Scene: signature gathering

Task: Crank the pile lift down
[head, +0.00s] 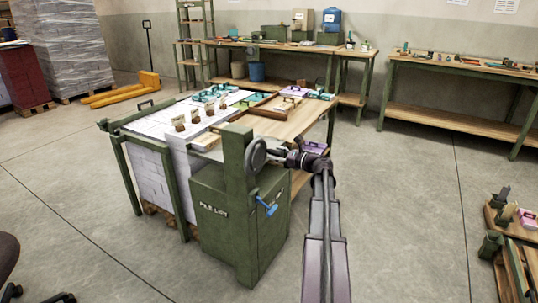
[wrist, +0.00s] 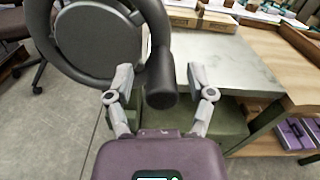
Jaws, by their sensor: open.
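The pile lift (head: 238,225) is a green cabinet with "PILE LIFT" on its front and a green post. A dark round crank wheel (head: 257,152) is on the post's right side. In the wrist view the wheel (wrist: 88,40) fills the upper left, with a thick black crank handle (wrist: 161,85) pointing towards me. My gripper (wrist: 160,77) is open, one finger on each side of the handle, with visible gaps on both sides. In the head view my gripper (head: 277,154) is just right of the wheel. Its fingers are too small to make out there.
A blue lever (head: 267,206) sticks out of the cabinet below the wheel. A caged paper pile (head: 150,175) stands left of it, and a wooden table (head: 292,122) with boxes behind. Workbenches (head: 455,108) line the back wall.

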